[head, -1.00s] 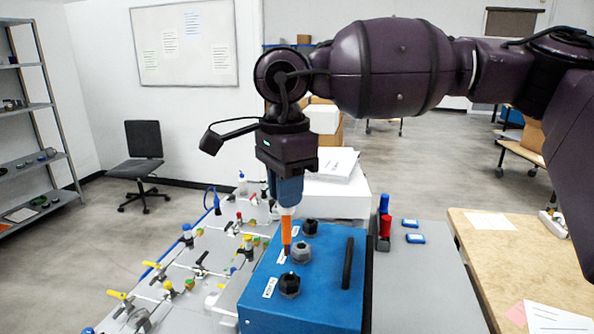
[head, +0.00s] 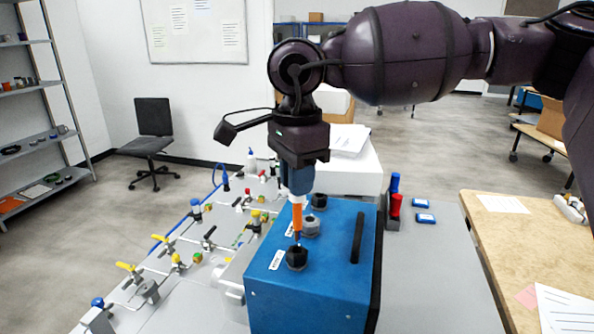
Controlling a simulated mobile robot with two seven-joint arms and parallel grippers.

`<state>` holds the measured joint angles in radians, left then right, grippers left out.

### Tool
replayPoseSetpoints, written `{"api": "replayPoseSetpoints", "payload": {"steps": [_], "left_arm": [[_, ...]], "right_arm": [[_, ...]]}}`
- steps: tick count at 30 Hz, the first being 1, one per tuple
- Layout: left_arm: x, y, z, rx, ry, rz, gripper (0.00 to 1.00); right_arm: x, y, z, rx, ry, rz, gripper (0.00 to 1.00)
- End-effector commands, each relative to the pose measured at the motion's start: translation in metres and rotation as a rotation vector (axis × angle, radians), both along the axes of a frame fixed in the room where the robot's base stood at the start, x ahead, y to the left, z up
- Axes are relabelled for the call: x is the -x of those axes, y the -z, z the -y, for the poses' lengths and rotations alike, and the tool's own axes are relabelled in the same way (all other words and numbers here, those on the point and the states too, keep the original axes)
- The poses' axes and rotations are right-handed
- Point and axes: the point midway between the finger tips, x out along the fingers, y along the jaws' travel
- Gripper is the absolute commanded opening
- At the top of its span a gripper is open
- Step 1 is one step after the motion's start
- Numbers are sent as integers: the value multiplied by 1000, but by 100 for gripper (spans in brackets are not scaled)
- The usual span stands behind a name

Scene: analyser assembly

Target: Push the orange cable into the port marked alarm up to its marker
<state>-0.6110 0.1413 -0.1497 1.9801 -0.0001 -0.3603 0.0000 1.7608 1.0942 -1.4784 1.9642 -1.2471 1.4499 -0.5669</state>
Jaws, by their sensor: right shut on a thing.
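The orange cable (head: 297,220) hangs upright from my right gripper (head: 297,190), which is shut on its upper end. The cable has a white band near the top and a dark tip at its lower end. The tip is directly above or at the mouth of the nearest black port (head: 297,259) on the blue analyser box (head: 320,285); I cannot tell whether it has entered. A grey port (head: 312,228) and another black port (head: 319,201) sit behind it. Small white labels (head: 276,260) lie beside the ports, too small to read. My left gripper is not in view.
A black handle (head: 357,238) stands on the box's right side. A panel with valves and pipes (head: 185,255) lies to the left. Blue and red cylinders (head: 395,195) stand at the right. White boxes (head: 345,175) are behind. The grey table right of the box is mostly clear.

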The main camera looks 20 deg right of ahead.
Motion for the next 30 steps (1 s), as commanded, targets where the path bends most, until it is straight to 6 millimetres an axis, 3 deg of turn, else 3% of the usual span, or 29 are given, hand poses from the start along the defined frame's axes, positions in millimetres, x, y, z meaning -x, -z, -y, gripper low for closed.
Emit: {"api": "replayPoseSetpoints", "payload": {"steps": [6, 30], "left_arm": [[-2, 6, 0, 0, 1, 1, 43], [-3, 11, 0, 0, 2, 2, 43]], "right_arm": [[0, 11, 0, 0, 0, 1, 0], [0, 17, -1, 0, 1, 0, 0]]}}
